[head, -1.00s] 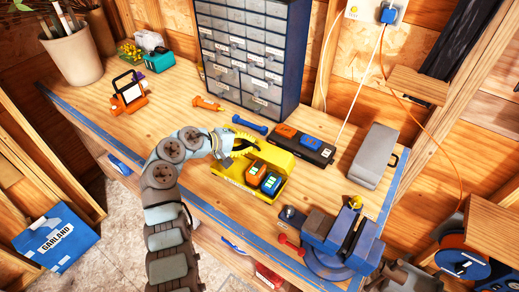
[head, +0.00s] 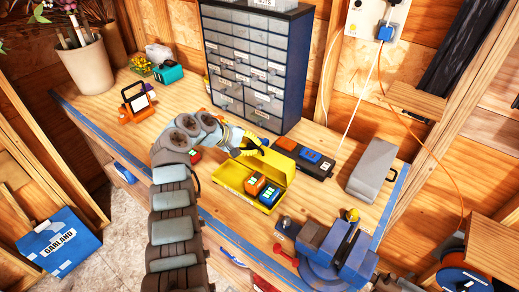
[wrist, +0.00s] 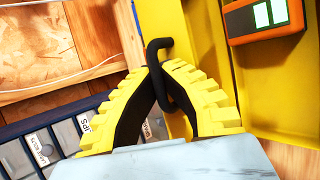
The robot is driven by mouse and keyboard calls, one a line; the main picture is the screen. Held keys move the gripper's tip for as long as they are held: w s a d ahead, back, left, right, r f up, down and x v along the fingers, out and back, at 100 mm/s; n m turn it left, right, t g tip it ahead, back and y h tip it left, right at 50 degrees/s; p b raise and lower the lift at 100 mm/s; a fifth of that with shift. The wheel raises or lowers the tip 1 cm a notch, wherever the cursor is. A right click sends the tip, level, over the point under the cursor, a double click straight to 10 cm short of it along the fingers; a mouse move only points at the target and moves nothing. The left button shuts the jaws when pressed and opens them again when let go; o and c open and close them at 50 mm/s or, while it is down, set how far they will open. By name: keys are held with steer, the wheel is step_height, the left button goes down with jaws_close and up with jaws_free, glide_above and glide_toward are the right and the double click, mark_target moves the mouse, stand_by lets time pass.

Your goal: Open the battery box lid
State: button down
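The yellow battery box (head: 238,187) sits on the bench with its lid (head: 275,165) raised and tilted up at the back. An orange-topped battery (head: 255,184) and a blue-green battery (head: 269,195) show inside. My gripper (head: 252,146) is at the lid's upper edge. In the wrist view, my yellow ridged fingers (wrist: 160,75) meet around the lid's black handle (wrist: 157,48). A battery (wrist: 262,18) shows in the box at upper right there. My arm hides part of the bench left of the box.
A blue drawer cabinet (head: 252,65) and a dark charger strip (head: 308,158) stand behind the box. A grey case (head: 373,168) is to the right. A blue vise (head: 335,250) is at the front right. An orange work lamp (head: 135,103) is at the left.

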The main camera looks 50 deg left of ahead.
steer(key=shift+w, duration=0.15)
stand_by(0.5)
steer(key=c, duration=1.4)
jaws_free()
steer(key=v, duration=1.2)
steer(key=shift+r, duration=0.1)
